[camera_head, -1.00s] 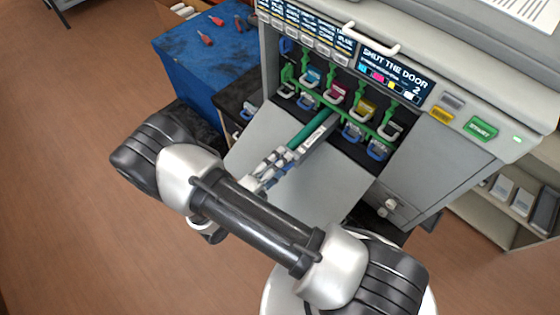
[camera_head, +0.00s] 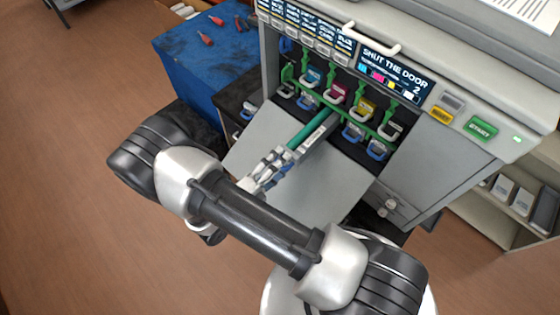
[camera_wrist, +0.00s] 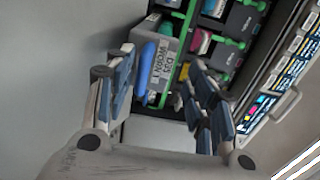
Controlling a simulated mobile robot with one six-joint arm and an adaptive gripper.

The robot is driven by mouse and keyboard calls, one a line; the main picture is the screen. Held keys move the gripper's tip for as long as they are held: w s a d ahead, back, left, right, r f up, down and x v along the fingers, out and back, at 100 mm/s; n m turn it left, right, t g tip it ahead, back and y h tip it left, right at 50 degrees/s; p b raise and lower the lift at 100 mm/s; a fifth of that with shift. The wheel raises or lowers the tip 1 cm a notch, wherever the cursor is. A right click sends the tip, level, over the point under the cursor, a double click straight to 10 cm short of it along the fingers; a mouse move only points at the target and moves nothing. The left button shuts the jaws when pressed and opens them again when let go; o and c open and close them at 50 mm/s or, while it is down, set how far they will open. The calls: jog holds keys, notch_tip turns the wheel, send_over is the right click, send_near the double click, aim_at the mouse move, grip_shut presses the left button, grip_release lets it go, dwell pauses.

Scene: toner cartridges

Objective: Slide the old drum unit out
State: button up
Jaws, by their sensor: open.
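The old drum unit juts out of the printer's open front in the head view, a long grey body (camera_head: 318,134) with a green cylinder along it. In the wrist view its grey end (camera_wrist: 163,58) shows a label reading "WORN", with a blue handle (camera_wrist: 148,66) on it. My gripper (camera_head: 279,160) is at the outer end of the unit, fingers pointing toward the printer. In the wrist view my gripper (camera_wrist: 160,68) is open, one finger either side of the drum unit's end. Whether a finger touches it, I cannot tell.
The printer's lowered front door (camera_head: 340,170) lies beneath the drum unit. Coloured cartridges and green levers (camera_head: 358,124) fill the bay. A screen (camera_head: 393,76) reads "SHUT THE DOOR". A blue cabinet (camera_head: 195,65) with tools stands left, a shelf (camera_head: 500,205) right.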

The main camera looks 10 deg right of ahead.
jog(key=v, duration=0.6)
jog(key=shift+s+a, duration=0.15)
jog(key=shift+a, duration=0.05)
dwell(0.6)
